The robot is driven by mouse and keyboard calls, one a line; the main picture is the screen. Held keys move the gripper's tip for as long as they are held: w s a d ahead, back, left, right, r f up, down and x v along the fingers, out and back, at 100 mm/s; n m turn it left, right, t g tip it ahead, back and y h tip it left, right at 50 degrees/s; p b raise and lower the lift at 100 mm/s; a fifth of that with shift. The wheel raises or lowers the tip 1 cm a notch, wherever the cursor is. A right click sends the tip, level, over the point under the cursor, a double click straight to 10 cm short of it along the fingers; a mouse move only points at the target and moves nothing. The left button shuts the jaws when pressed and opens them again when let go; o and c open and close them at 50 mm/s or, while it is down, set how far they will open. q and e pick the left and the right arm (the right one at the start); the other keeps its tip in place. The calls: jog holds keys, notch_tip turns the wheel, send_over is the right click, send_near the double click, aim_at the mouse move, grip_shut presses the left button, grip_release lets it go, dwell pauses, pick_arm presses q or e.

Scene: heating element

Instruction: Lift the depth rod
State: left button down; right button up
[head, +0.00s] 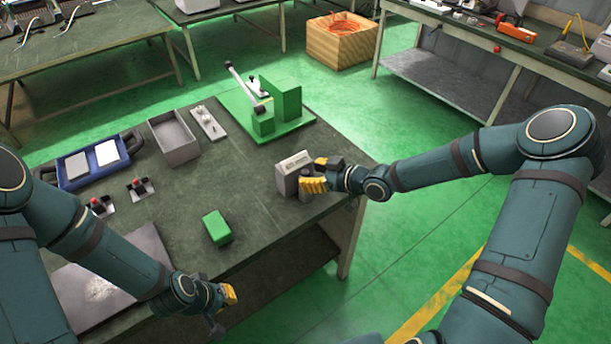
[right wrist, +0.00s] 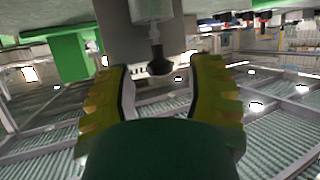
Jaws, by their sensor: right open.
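A small grey block-shaped device (head: 291,173) stands on the dark table near its right edge. My right gripper (head: 316,174) is at its right side with yellow fingers apart. In the right wrist view, the grey block (right wrist: 122,28) carries a pale cylinder with a thin stem and dark round knob (right wrist: 160,67). This looks like the depth rod. The knob appears between the open fingertips (right wrist: 160,80), with space on both sides; I see no grip on it. My left gripper (head: 224,310) is over the table's front edge, fingers apart, empty.
On the table (head: 262,205) are a green block (head: 217,228), a green fixture with a lever (head: 283,108), an open grey box (head: 176,138), a blue tray (head: 74,181), red-button units and a grey plate (head: 115,275). Table room is free between the green block and grey device.

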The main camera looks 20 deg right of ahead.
jog(key=shift+x, duration=1.2)
jog(key=shift+c, duration=0.4)
grip_shut()
